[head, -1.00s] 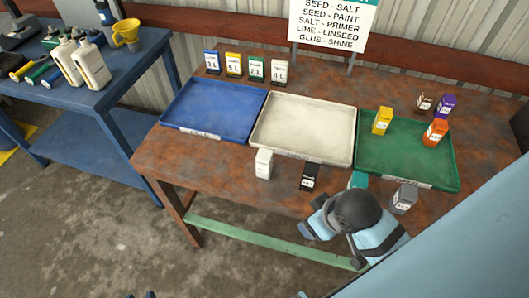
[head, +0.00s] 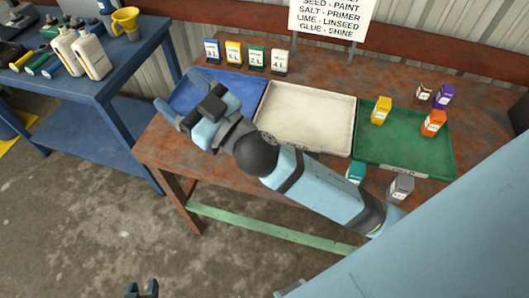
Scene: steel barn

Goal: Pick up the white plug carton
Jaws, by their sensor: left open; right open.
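The white plug carton does not show now; it stood at the table's front edge, before the white tray (head: 300,105), where my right arm now blocks the view. My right gripper (head: 178,93) is open and empty, above the left end of the blue tray (head: 240,90). Its arm reaches in from the right, across the front of the table. My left gripper (head: 141,289) is open at the bottom edge of the picture, low and away from the table; only its tips show.
A yellow carton (head: 381,111) and an orange carton (head: 433,123) are at the green tray (head: 390,150). Purple (head: 444,95) and brown (head: 424,91) cartons stand behind. Teal (head: 356,173) and grey (head: 400,188) cartons stand in front. A blue bench (head: 110,95) with bottles is left.

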